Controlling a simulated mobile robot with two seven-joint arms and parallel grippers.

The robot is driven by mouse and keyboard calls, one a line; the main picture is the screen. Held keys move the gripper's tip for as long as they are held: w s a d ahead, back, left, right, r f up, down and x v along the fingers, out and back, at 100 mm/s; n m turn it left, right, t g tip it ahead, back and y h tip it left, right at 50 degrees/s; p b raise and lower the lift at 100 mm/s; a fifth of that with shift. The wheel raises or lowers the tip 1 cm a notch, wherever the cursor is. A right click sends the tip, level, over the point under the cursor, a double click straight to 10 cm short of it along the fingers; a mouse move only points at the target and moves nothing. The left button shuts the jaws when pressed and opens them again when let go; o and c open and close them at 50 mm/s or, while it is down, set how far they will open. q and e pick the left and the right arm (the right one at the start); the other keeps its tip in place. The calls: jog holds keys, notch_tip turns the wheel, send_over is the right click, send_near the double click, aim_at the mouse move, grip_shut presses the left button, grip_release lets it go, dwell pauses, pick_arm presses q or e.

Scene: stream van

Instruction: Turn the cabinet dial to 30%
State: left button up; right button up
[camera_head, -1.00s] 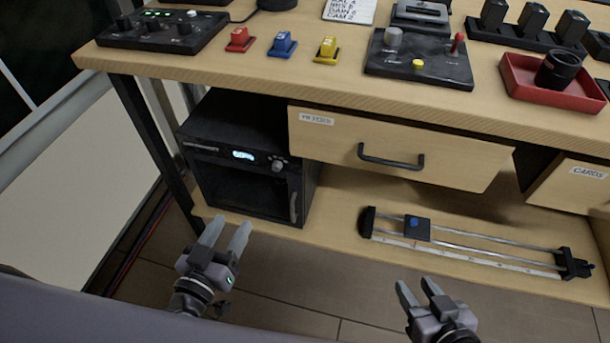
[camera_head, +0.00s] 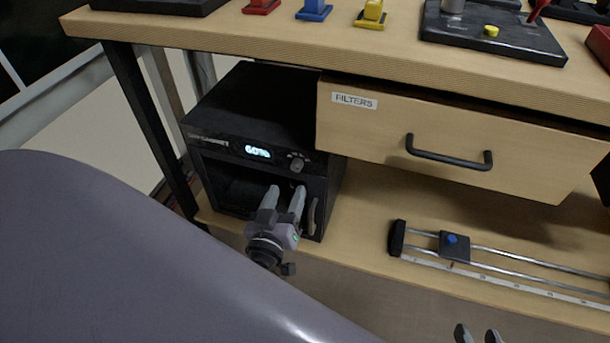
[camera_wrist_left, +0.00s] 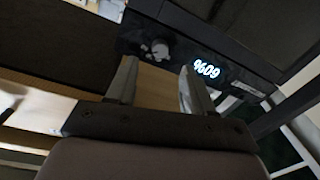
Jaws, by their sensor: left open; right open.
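The black cabinet (camera_head: 255,115) stands on the lower shelf under the bench. Its lit display (camera_head: 257,152) appears to read 60%, and it shows upside down in the left wrist view (camera_wrist_left: 206,70). The round dial (camera_head: 297,165) sits right of the display. My left gripper (camera_head: 286,189) is open and empty in front of the cabinet, its fingertips just below the dial in the head view. In the left wrist view the dial (camera_wrist_left: 158,48) lies beyond and between the open fingertips (camera_wrist_left: 158,66), apparently apart from them. My right gripper (camera_head: 478,333) is open at the bottom edge, mostly cut off.
The FILTERS drawer (camera_head: 385,130) is right of the cabinet, with a black handle. The cabinet door handle (camera_head: 311,216) is beside my left gripper. A camera slider (camera_head: 500,262) lies on the shelf to the right. The bench top (camera_head: 200,35) overhangs above.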

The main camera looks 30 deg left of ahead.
aim_at(296, 169)
pick_arm(q)
jog(key=shift+b+x, duration=0.9)
jog(key=shift+x, duration=2.5)
grip_shut()
